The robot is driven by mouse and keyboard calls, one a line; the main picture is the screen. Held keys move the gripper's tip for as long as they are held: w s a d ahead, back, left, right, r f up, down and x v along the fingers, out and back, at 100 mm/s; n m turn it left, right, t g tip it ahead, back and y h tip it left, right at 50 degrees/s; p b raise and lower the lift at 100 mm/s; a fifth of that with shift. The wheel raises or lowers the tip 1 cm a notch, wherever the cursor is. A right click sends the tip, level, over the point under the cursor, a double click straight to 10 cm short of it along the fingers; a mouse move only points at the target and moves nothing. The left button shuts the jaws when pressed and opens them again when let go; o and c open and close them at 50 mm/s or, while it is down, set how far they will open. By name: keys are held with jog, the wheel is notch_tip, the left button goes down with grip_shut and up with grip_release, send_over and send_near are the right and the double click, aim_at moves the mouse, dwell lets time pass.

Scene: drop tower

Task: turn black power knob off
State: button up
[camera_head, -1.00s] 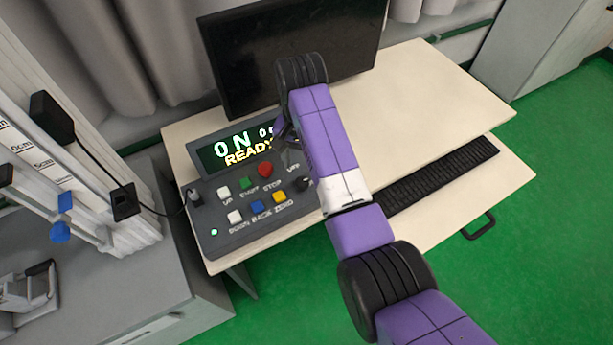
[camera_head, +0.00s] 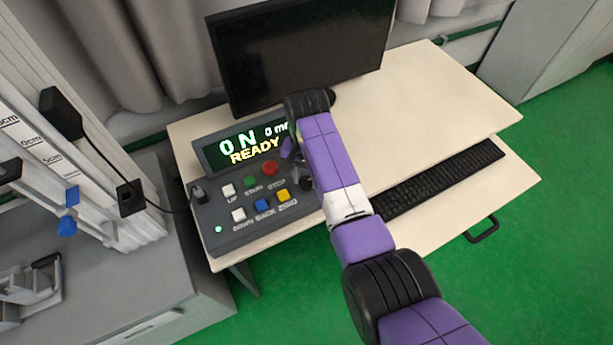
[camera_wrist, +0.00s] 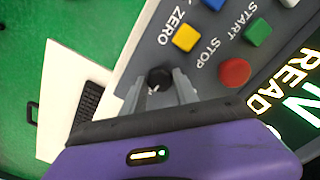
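The black power knob (camera_wrist: 159,79) sits at the end of the control panel (camera_wrist: 150,45), beside the red STOP button, with a small white mark on its front. My gripper (camera_wrist: 160,88) is over the panel with its two grey fingers on either side of the knob. The fingers look open, with a small gap to the knob; contact is not visible. In the head view my gripper (camera_head: 293,152) is at the panel's right end and the knob (camera_head: 305,183) is partly hidden by my arm. The display (camera_head: 245,147) reads ON, 0 mm and READY.
Red STOP (camera_wrist: 235,72) and yellow ZERO (camera_wrist: 186,37) buttons are close to my fingers. A monitor (camera_head: 300,50) stands behind the panel. A keyboard (camera_head: 440,178) lies to the right. The beige desk (camera_head: 450,90) is otherwise clear.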

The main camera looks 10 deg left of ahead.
grip_shut()
jog(key=shift+n, duration=0.3)
jog(key=n+p, duration=0.1)
jog(key=n, duration=0.1)
jog(key=shift+r+n, duration=0.1)
jog(key=shift+n, duration=0.3)
jog(key=n+p, duration=0.1)
jog(key=n, duration=0.3)
jog(key=shift+n, duration=0.3)
jog(key=n, duration=0.5)
jog(key=shift+w, duration=0.1)
jog(key=shift+n+p, duration=0.3)
jog(key=shift+n, duration=2.1)
jog(key=o, duration=0.8)
grip_release()
jog(key=shift+c, duration=0.2)
